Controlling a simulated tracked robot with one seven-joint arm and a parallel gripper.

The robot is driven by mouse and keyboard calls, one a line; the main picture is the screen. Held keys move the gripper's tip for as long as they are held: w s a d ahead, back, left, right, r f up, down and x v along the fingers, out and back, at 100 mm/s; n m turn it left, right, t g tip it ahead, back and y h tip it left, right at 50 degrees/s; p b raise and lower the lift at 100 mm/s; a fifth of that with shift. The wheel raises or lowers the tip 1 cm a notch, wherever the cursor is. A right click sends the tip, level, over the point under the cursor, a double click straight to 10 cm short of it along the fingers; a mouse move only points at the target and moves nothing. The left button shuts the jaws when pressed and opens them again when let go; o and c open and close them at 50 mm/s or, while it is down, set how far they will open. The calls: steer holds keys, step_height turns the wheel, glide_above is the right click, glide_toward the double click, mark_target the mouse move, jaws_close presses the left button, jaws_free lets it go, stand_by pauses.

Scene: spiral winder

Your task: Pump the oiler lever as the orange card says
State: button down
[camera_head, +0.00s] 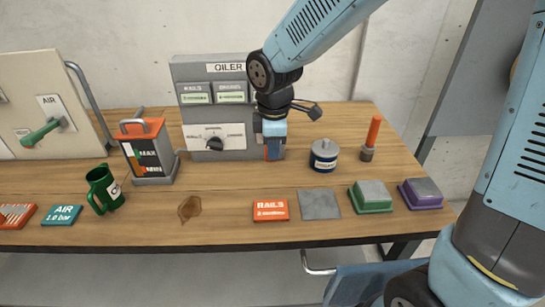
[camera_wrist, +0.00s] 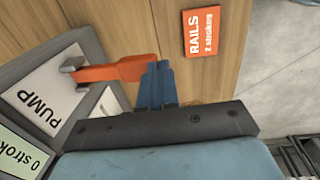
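The orange card (camera_head: 271,210) lies on the table and reads "RAILS 2 strokes"; it also shows in the wrist view (camera_wrist: 201,33). The grey oiler (camera_head: 191,71) stands at the back with RAILS and a second display. One display (camera_wrist: 20,155) reads "0 strok…", its end cut off. A dark selector knob (camera_head: 214,143) sits on its white plate; its setting is too small to tell. The orange lever (camera_wrist: 112,73) sticks out beside the PUMP label (camera_wrist: 45,100). My gripper (camera_wrist: 158,66) has its blue fingers together at the lever's free end; contact is unclear. It hides the lever in the head view (camera_head: 273,153).
A labelled tin (camera_head: 324,155) and an orange-handled tool (camera_head: 371,138) stand right of the oiler. A MAX/MIN can (camera_head: 150,152) and green mug (camera_head: 104,189) stand left. A grey plate (camera_head: 319,204), green block (camera_head: 371,196) and purple block (camera_head: 420,193) line the front.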

steer(key=s+r, duration=0.3)
steer(key=r, duration=0.5)
steer(key=shift+s+d, duration=0.15)
steer(key=shift+s, duration=0.05)
steer(key=shift+r, duration=0.1)
stand_by(1.0)
steer(key=s+d+r+m+t, duration=0.1)
steer(key=s+d+r+m, duration=0.1)
steer(key=d+m, duration=0.4)
steer(key=s+d+r+m+t, duration=0.2)
steer(key=d+m, duration=0.5)
steer(key=d, duration=0.5)
steer(key=s+d+r+m+t, duration=0.1)
steer(key=s+d+r+m, duration=0.2)
steer(key=d+m, duration=0.3)
steer(key=d+r, duration=0.1)
steer(key=d, duration=0.2)
steer(key=shift+s+d+m+t, duration=0.2)
steer(key=shift+d+m+t, duration=0.1)
